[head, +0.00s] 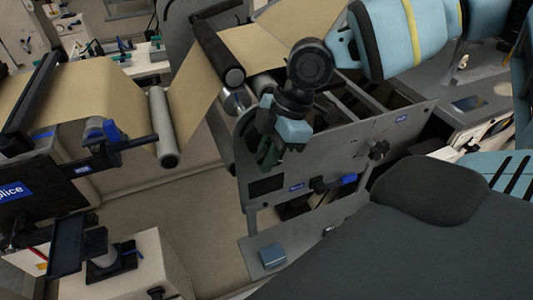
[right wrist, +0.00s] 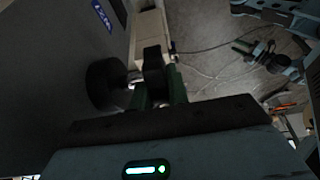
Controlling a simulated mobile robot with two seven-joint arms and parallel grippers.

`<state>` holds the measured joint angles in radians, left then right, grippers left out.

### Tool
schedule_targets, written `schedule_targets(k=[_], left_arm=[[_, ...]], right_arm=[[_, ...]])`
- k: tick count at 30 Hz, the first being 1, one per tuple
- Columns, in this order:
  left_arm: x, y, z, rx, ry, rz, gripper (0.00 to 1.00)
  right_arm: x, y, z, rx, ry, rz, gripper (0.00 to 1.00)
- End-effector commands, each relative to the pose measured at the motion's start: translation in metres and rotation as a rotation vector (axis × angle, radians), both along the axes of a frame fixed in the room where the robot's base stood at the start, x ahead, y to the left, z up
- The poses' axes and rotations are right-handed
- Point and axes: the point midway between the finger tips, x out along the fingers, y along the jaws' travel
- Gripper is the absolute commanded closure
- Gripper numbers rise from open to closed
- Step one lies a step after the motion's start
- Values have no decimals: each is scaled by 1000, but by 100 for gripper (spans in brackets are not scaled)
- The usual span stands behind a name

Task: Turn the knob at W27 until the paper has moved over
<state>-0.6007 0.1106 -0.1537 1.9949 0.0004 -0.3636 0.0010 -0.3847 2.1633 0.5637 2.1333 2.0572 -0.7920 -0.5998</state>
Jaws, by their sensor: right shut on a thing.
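My right gripper (head: 268,152) is at the upper left part of the grey machine plate. In the right wrist view its green fingers (right wrist: 158,95) are shut on a dark knob (right wrist: 152,62). The fingers and wrist hide this knob in the head view. I cannot read a W27 label. Light blue arm parts (right wrist: 270,52) at the right of the wrist view may be my left arm; its jaw state is unclear.
A black round part (right wrist: 104,84) sits close left of the gripped knob. A splice unit (head: 25,190) stands at left. Open floor (head: 170,215) lies between.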

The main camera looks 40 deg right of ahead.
Motion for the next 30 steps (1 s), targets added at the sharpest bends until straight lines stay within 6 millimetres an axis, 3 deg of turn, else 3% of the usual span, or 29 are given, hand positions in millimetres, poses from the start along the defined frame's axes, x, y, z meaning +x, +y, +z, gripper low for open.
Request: schedule_targets(k=[11,30], left_arm=[[-3,0,-4,-1,8,0,62],[-8,-1,-12,-2,22,1,62]], right_arm=[[1,1,-1,-77,16,3,100],[1,2,-5,-477,114,2,100]])
